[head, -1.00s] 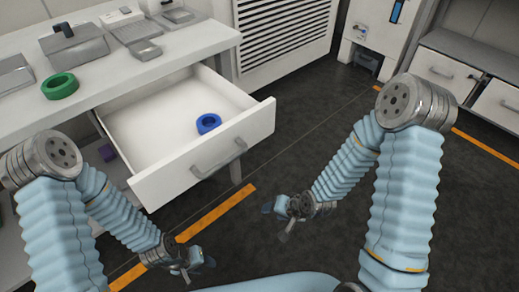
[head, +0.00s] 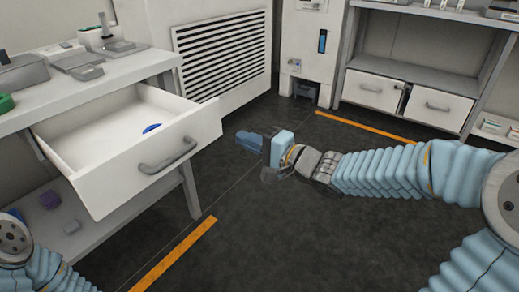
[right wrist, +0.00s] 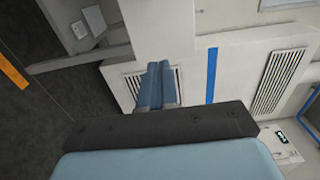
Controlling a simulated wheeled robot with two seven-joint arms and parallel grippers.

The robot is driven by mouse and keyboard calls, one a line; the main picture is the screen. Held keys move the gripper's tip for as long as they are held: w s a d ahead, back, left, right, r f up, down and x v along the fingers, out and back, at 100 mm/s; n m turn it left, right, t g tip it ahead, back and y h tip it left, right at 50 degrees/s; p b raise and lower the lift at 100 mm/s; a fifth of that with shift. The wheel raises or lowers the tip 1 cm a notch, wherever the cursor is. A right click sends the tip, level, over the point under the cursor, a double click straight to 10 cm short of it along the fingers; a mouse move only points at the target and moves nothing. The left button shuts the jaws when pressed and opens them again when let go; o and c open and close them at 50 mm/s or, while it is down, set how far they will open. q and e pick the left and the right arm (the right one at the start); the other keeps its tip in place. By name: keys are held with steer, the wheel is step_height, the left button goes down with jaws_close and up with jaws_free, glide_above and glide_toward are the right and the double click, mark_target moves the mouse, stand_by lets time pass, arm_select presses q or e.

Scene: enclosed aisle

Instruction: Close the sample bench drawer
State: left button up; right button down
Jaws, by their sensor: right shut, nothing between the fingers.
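The sample bench drawer (head: 190,150) is white with a grey bar handle (head: 168,154) and stands pulled out from the bench (head: 120,72) on the left. My left gripper is out of view; only part of my left arm shows at the lower left.
A green ring (head: 5,102) and grey devices (head: 75,62) stand on the bench top. A white cabinet with closed drawers (head: 375,90) stands at the back right. The dark floor (head: 300,230) is clear.

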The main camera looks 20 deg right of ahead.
mark_target(212, 125)
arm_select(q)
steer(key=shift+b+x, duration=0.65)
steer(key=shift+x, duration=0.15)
arm_select(e)
steer(key=x, duration=0.8)
steer(key=shift+w, duration=0.1)
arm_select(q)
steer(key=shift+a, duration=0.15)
arm_select(e)
steer(key=shift+a, duration=0.15)
